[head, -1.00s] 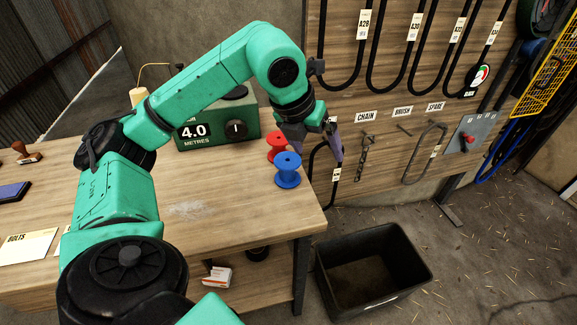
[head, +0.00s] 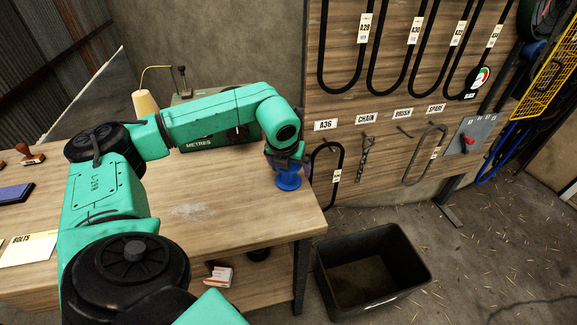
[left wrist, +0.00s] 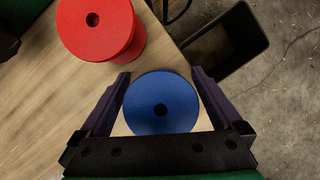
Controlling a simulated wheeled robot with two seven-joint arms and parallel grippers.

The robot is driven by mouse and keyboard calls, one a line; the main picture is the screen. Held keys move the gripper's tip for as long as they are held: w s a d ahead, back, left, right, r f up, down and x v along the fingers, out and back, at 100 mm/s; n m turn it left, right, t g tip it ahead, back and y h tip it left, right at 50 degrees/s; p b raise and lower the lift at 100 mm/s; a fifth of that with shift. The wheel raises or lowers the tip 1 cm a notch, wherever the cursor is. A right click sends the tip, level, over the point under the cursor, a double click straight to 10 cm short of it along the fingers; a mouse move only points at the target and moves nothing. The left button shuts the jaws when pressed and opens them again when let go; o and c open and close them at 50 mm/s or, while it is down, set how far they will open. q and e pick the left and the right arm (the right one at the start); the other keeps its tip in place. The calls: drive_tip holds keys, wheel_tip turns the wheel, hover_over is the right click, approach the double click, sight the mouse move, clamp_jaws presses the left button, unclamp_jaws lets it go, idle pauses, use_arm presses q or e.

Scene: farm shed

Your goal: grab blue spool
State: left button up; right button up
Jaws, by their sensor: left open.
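The blue spool (head: 289,181) stands upright on the workbench near its right front corner, partly covered by my left gripper in the head view. In the left wrist view the blue spool (left wrist: 160,104) lies between the two fingers of my left gripper (left wrist: 160,92). The fingers are open, one on each side of the spool, with a gap visible at the left. In the head view the gripper (head: 287,166) points down at the spool from above. A red spool (left wrist: 97,26) stands close by in the left wrist view; my arm hides it in the head view. My right gripper is not in view.
The wooden workbench (head: 240,215) has clear space left of the spool. A green metre box (head: 200,142) stands behind my arm. A black bin (head: 372,270) sits on the floor to the right. A pegboard (head: 400,70) with belts rises behind the bench's right end.

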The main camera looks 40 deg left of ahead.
use_arm(q)
drive_tip(key=c, duration=1.1)
drive_tip(key=shift+r, duration=0.1)
